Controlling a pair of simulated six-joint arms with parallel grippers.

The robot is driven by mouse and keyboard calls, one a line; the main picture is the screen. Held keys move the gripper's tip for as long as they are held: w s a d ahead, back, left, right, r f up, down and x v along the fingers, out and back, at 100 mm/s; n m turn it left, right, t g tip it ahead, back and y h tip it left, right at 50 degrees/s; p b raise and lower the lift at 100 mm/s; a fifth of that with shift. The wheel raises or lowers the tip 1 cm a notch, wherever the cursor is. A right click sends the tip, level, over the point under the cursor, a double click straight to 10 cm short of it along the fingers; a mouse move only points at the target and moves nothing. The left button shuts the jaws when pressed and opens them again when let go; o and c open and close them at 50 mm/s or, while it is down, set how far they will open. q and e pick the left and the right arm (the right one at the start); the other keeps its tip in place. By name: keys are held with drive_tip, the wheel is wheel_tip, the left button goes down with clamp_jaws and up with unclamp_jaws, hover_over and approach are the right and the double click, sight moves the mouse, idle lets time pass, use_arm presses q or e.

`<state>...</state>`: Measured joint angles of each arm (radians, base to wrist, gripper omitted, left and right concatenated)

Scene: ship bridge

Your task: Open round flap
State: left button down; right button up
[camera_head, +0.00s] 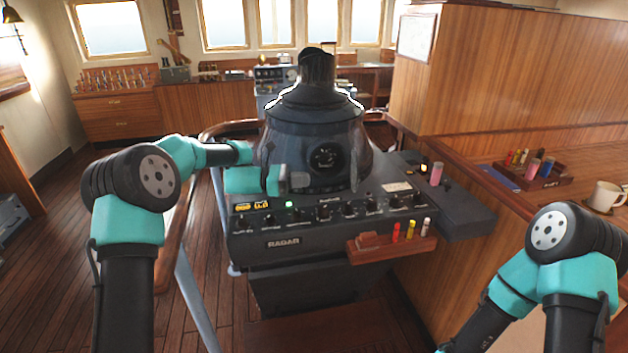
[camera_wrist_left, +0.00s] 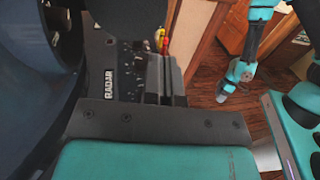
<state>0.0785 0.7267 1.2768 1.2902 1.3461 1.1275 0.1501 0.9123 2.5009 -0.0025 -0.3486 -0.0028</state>
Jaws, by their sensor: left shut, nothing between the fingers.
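The radar hood (camera_head: 295,120) is a dark, bulky cone on top of the radar console. A round dark flap (camera_head: 326,158) sits on its front face. My left gripper (camera_head: 291,181) is shut and empty, just left of and slightly below the flap, close to the hood. Whether it touches the hood I cannot tell. In the left wrist view, the gripper's dark front part (camera_wrist_left: 160,122) lies across the lower middle, and the hood's dark curved surface (camera_wrist_left: 35,70) fills the left side. My right arm runs out of the head view at the bottom; its gripper does not show there.
The console front carries knobs and a RADAR label (camera_head: 283,242). A small wooden rack (camera_head: 385,247) with coloured cylinders juts out at its right front. A wooden rail (camera_head: 172,235) runs along the left. A mug (camera_head: 604,196) stands on the right counter.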

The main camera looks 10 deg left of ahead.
sight(356, 179)
use_arm(q)
drive_tip(key=d, duration=0.4)
drive_tip(key=w+d, duration=0.1)
drive_tip(key=d, duration=0.3)
drive_tip(key=w+d, duration=0.1)
drive_tip(key=d, duration=0.3)
drive_tip(key=shift+d, duration=0.3)
